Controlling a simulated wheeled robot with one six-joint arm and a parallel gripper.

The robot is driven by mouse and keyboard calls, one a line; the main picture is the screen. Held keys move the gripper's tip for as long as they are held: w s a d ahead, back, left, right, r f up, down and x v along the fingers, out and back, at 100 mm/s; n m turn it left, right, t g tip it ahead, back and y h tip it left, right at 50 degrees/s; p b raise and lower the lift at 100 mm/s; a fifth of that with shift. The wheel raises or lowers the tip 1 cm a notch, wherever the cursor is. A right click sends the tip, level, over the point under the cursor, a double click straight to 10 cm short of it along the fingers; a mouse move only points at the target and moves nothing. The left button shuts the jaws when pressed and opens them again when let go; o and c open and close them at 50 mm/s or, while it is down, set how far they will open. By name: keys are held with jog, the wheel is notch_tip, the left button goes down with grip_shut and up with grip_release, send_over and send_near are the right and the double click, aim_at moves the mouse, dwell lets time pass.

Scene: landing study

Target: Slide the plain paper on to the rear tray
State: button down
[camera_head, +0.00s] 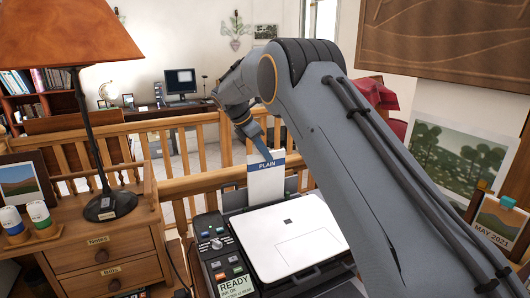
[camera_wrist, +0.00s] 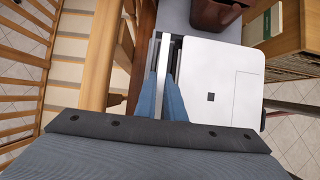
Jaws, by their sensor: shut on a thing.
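The plain paper (camera_head: 266,185) is a white upright sheet with a blue band reading PLAIN. My gripper (camera_head: 266,155) is shut on its top edge and holds it at the back of the printer (camera_head: 292,238). The printer has a white lid and a dark body. The paper's lower end is at the printer's rear edge; I cannot tell whether it sits in the rear tray or just above it.
A control panel (camera_head: 215,250) with a READY card is at the printer's left. A wooden cabinet (camera_head: 100,245) with a lamp (camera_head: 95,150) stands further left. A wooden railing (camera_head: 200,182) runs behind the printer, with stairs (camera_wrist: 72,50) beyond it.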

aim_at(266, 178)
notch_tip(266, 178, down, 7)
jog(key=b, duration=0.2)
jog(key=shift+f, duration=0.2)
dwell(3.4)
jog(key=c, duration=1.8)
grip_release()
jog(key=shift+o, duration=0.2)
